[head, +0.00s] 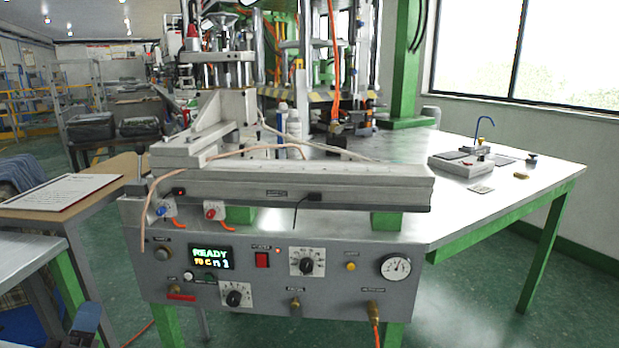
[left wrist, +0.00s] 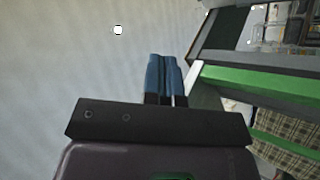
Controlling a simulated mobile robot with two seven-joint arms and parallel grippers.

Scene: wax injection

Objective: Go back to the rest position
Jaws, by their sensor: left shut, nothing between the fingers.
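My left gripper (head: 86,322) shows at the bottom left corner of the head view, low beside the grey table at the left edge. Its blue fingers also show in the left wrist view (left wrist: 163,76), pressed together with nothing between them. It is apart from the wax injection machine (head: 270,275), whose front panel has a lit READY display (head: 212,258), knobs, a red switch and a round gauge (head: 396,266). My right gripper is in neither view.
A grey table (head: 28,255) with a green leg is close to my left gripper. A wooden table with a paper sheet (head: 65,192) is behind it. A metal worktable (head: 500,200) extends right. The left wrist view shows a green beam (left wrist: 265,85) and plaid cloth (left wrist: 285,145).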

